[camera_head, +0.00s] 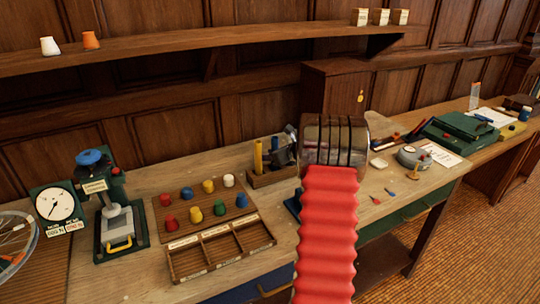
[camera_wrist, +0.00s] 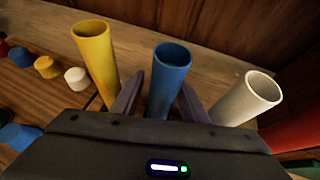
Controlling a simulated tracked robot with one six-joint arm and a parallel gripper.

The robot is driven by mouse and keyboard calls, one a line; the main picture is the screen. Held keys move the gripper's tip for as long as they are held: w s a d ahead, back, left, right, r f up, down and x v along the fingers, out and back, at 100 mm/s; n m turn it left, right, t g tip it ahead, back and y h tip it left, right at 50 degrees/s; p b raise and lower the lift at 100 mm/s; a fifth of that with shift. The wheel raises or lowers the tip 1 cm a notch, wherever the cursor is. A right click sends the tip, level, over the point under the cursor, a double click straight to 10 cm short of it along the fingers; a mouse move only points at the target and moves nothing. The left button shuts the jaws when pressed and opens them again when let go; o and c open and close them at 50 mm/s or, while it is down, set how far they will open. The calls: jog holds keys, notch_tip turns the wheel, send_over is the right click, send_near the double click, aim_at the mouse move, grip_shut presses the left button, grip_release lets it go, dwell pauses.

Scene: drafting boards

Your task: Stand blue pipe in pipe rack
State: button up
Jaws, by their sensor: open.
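The blue pipe (camera_wrist: 170,80) stands upright between the two dark fingers of my gripper (camera_wrist: 160,84) in the wrist view. The fingers are open, one on each side of it. Its foot is hidden behind my gripper. A yellow pipe (camera_wrist: 96,62) stands to its left and a white pipe (camera_wrist: 247,99) to its right. In the head view the wooden pipe rack (camera_head: 272,179) is on the bench, with the yellow pipe (camera_head: 258,158) upright in it and the blue pipe (camera_head: 275,143) just beside. My gripper (camera_head: 287,147) is at the rack, partly hiding it.
A board with coloured pegs (camera_head: 206,204) and a wooden compartment tray (camera_head: 221,249) lie left of the rack. A press (camera_head: 112,215) and a dial gauge (camera_head: 56,205) stand further left. A shelf (camera_head: 190,48) runs along the wall above.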

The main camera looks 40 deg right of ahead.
jog(key=shift+r, duration=0.1)
jog(key=v, duration=1.2)
dwell(0.5)
